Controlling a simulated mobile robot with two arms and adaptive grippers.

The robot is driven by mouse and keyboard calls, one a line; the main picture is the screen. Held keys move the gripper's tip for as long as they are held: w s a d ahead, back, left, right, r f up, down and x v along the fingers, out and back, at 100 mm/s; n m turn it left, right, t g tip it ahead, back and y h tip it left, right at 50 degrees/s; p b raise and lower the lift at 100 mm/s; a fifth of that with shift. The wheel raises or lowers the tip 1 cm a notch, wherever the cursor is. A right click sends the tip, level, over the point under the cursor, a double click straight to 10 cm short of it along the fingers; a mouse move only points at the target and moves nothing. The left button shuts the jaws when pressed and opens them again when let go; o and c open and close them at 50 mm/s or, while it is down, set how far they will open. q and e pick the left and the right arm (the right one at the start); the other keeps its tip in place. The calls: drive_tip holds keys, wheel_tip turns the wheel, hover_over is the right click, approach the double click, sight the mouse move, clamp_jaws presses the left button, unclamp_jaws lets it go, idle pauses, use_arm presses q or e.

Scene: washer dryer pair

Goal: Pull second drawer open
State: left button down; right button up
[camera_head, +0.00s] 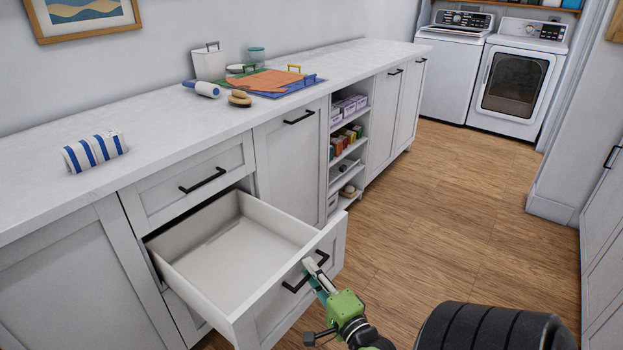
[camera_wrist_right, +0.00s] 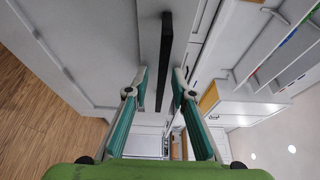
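The second drawer (camera_head: 240,250) is pulled well out below a shut top drawer (camera_head: 190,183), and its white inside is empty. Its front carries a black bar handle (camera_head: 304,274). My right gripper (camera_head: 313,273), green with teal fingers, is at this handle. In the right wrist view the dark handle bar (camera_wrist_right: 163,62) lies between the two fingertips (camera_wrist_right: 160,78), with a visible gap on each side, so the fingers look open around it. My left gripper is not in view.
A white counter (camera_head: 240,125) runs above the cabinets, with a striped roll (camera_head: 95,151) and craft items on it. Open shelves (camera_head: 344,160) stand beyond the drawers. A washer (camera_head: 453,66) and dryer (camera_head: 516,78) are at the back. The wood floor (camera_head: 455,200) is clear.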

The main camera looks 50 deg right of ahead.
idle(0.3)
drive_tip(key=v, duration=1.2)
idle(0.3)
